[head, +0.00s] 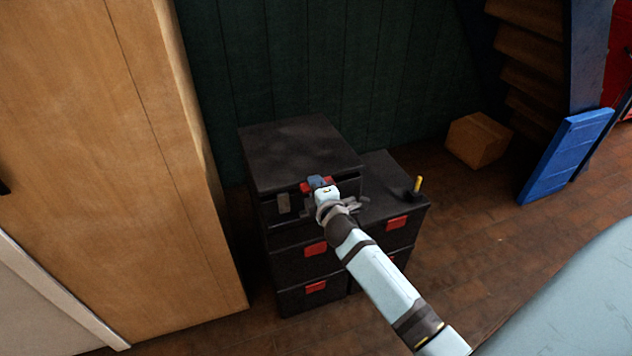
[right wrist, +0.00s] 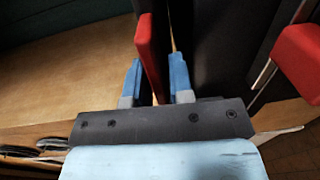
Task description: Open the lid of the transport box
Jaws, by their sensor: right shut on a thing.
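The transport box is a black box (head: 284,203) on top of a stack of similar black boxes, with a flat black lid (head: 300,150). The lid lies about level, with a dark seam under its edge; I cannot tell whether it is slightly raised. My right gripper (head: 319,183) is at the front of the lid, partly covering a red latch (head: 305,188). In the right wrist view, my right gripper (right wrist: 157,62) has its blue fingers on either side of the red latch (right wrist: 149,55) and is shut on it. My left gripper is not in view.
Lower black boxes with red latches (head: 316,249) stand below and to the right (head: 397,223). A yellow-handled item (head: 418,185) sits on the right stack. A wooden cabinet (head: 185,150) stands close at left. A cardboard box (head: 478,140) and blue panel (head: 565,155) are at right.

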